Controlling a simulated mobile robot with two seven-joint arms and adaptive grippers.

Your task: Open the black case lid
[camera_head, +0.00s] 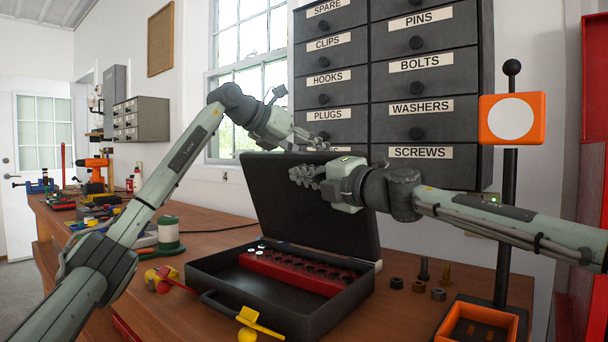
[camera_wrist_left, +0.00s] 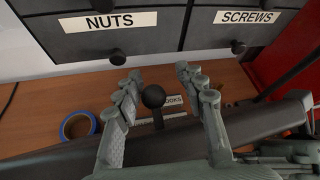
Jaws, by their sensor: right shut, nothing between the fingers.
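The black case (camera_head: 225,285) lies on the wooden bench with its lid (camera_head: 335,220) standing up, leaning slightly back. A red insert with a row of holes (camera_head: 300,272) shows inside the case. My right gripper (camera_head: 303,177) is shut and empty in front of the lid's inner face, near its upper part; whether it touches is unclear. My left gripper (camera_head: 312,141) is above and behind the lid's top edge. In the left wrist view its fingers (camera_wrist_left: 160,82) are spread, with a dark edge, likely the lid (camera_wrist_left: 262,118), below them.
A labelled drawer cabinet (camera_head: 415,90) hangs behind the case. An orange tray (camera_head: 485,320) and a post with an orange sign (camera_head: 512,118) stand at right. Nuts and bolts (camera_head: 420,287) lie beside the case. A blue tape roll (camera_wrist_left: 78,126) lies behind it.

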